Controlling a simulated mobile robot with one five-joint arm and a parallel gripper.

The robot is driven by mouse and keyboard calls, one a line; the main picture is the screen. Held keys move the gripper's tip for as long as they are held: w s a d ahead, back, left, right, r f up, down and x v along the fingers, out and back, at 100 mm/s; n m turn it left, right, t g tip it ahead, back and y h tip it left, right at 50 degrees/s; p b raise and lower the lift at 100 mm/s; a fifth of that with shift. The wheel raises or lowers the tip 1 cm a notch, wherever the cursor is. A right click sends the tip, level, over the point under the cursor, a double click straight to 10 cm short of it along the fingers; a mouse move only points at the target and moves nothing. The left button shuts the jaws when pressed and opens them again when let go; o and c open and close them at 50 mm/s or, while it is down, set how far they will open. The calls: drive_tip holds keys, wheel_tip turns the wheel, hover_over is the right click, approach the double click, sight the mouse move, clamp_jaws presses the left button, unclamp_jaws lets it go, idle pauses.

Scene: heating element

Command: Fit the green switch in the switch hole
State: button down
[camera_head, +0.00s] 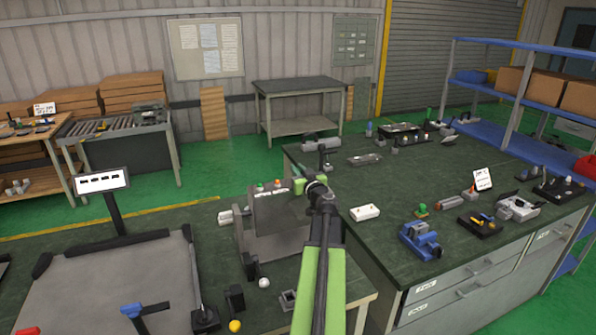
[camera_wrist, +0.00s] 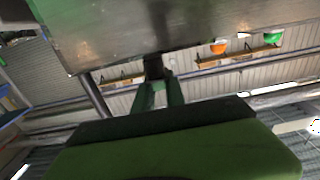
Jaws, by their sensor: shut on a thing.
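In the head view my gripper (camera_head: 300,187) is at the upper right of an upright grey metal panel (camera_head: 272,215) on the near bench. In the wrist view the panel (camera_wrist: 150,25) fills the top, close to the fingertips. My gripper (camera_wrist: 158,90) is shut on a small dark-looking piece (camera_wrist: 153,67), which appears to be the green switch, right at the panel's edge. Its green part cannot be made out, and the switch hole is hidden. I cannot tell whether the piece touches the panel.
Orange (camera_wrist: 218,47) and green (camera_wrist: 272,35) lamp-like parts show beyond the panel edge. A white box (camera_head: 365,212) and a blue vise (camera_head: 421,240) are on the right bench. A white ball (camera_head: 264,283) and a yellow ball (camera_head: 235,326) lie before the panel.

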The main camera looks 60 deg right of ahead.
drive_tip(key=shift+f+b, duration=1.55)
drive_tip(key=shift+f, duration=0.1)
drive_tip(key=c, duration=1.3)
unclamp_jaws()
